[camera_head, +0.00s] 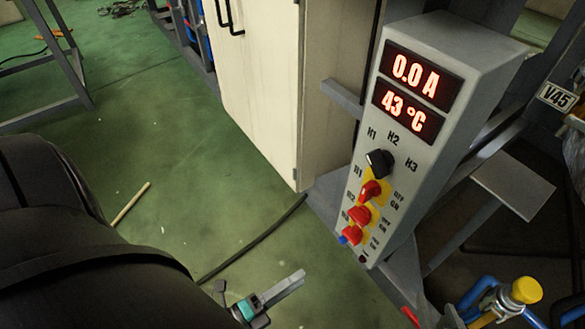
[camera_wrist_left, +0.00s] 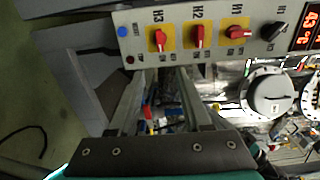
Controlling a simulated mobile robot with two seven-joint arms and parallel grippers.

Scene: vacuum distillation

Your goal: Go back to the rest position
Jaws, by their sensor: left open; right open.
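My left gripper (camera_head: 292,280) shows at the bottom of the head view, with a teal body and grey finger. It is below and left of the grey control box (camera_head: 447,110), apart from it in the picture. In the left wrist view its two fingers (camera_wrist_left: 165,75) stand apart with nothing visibly held between them. The control box also shows there, across the top (camera_wrist_left: 145,22). Its displays read 0.0 A and 43 °C. It has a black knob (camera_head: 380,162) and several red switches (camera_head: 370,191). My right gripper is not in view.
A cream cabinet (camera_head: 262,85) stands left of the control box. A dark cable (camera_head: 255,240) and a thin stick (camera_head: 131,204) lie on the green floor. A yellow-capped fitting (camera_head: 526,290) with blue hoses is at lower right. Open floor lies at left.

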